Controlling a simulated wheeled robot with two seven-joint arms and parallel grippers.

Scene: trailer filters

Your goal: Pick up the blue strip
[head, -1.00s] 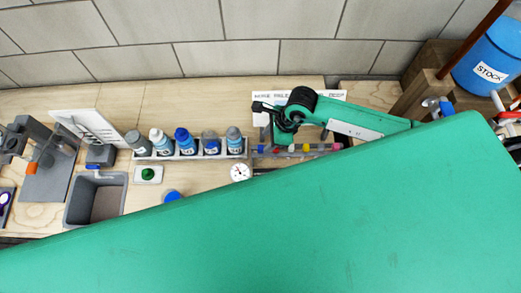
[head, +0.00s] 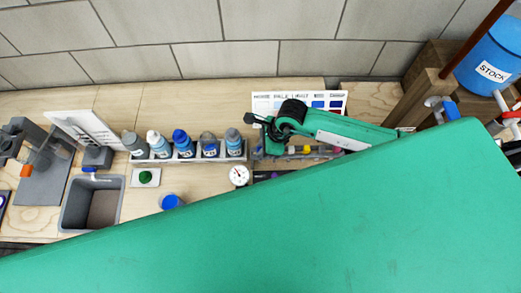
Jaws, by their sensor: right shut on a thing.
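My right gripper (head: 271,147) is over the back of the bench, in front of the colour chart (head: 328,97). It is shut on the blue strip, which the hand hides from this view. The white chart carries a row of blue swatches from pale to deep; my arm covers its lower part. A low rack (head: 322,156) with several coloured pieces, one of them yellow, lies under my arm. My left gripper is not in view.
Several bottles stand in a rack (head: 196,158) left of my right gripper. A round dial (head: 239,175), a blue-topped cup (head: 171,202), a green-topped dish (head: 145,177) and a grey basin (head: 91,206) are nearby. A blue STOCK barrel (head: 490,55) stands far right.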

